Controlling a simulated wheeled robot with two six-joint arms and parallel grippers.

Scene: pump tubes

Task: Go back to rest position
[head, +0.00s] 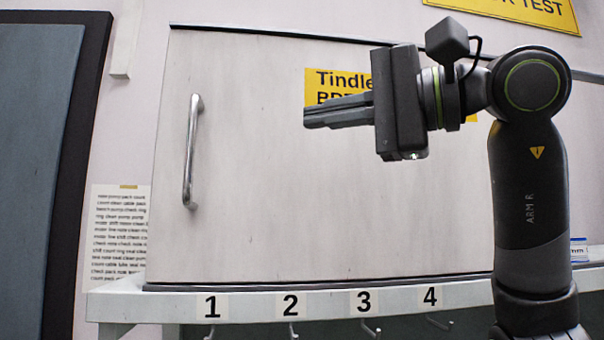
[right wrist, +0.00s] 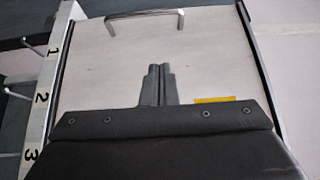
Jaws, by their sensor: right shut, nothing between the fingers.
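My right gripper (head: 308,117) is raised in front of the pale cabinet door (head: 260,200), pointing left in the head view. Its fingers are together with nothing between them. The right wrist view shows the same shut fingers (right wrist: 156,68) over the door panel (right wrist: 100,80). The door looks closed. Its metal handle (head: 192,150) is on the door's left side, well apart from the fingertips. The handle also shows at the top of the right wrist view (right wrist: 145,15). My left gripper is in neither view.
A white ledge (head: 255,308) with labels 1 to 4 runs below the door, with hooks (head: 293,331) under it. A yellow sign (head: 330,80) is partly hidden behind my right gripper. A printed sheet (head: 118,230) hangs at left. The space left of the gripper is clear.

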